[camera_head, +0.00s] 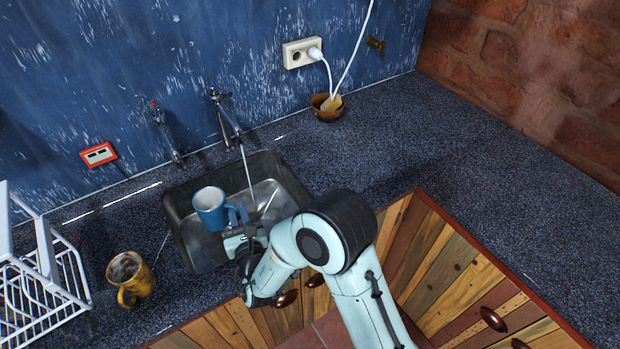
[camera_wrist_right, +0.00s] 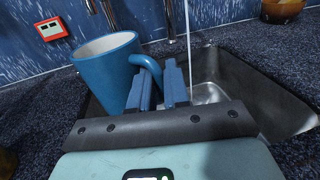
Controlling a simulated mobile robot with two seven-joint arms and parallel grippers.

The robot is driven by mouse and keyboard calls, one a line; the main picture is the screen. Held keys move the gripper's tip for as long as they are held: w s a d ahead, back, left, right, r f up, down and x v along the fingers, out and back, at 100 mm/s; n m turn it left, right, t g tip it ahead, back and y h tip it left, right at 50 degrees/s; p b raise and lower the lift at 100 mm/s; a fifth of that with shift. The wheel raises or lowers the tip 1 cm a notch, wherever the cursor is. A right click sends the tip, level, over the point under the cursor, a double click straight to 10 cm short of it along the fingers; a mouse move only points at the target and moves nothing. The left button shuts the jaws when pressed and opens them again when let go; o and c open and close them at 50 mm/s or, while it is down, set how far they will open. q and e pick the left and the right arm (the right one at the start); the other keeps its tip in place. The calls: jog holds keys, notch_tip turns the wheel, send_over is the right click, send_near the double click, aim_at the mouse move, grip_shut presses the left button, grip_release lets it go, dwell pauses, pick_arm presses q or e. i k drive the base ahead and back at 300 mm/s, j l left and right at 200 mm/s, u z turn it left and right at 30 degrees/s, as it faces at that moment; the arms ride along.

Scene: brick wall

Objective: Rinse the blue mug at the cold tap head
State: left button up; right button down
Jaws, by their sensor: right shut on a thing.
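The blue mug (camera_head: 209,211) is upright over the left part of the sink, white inside. My right gripper (camera_head: 240,217) is shut on its handle from the right. The wrist view shows the mug (camera_wrist_right: 106,75) at the left, its handle running to the blue fingers of my right gripper (camera_wrist_right: 160,82). The cold tap (camera_head: 226,118) is on the blue wall, and a thin stream of water (camera_head: 246,170) falls from it into the sink. The stream falls to the right of the mug, apart from it. My left gripper is out of view.
The metal sink (camera_head: 292,185) is set in a dark speckled counter (camera_head: 480,190). A second tap (camera_head: 165,132) with a red mark is to the left. A yellow mug (camera_head: 134,279) and a white dish rack (camera_head: 40,290) stand at left. A brown bowl (camera_head: 326,113) is at the back.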

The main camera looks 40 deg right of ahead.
aim_at(214, 89)
jog(key=z, duration=0.7)
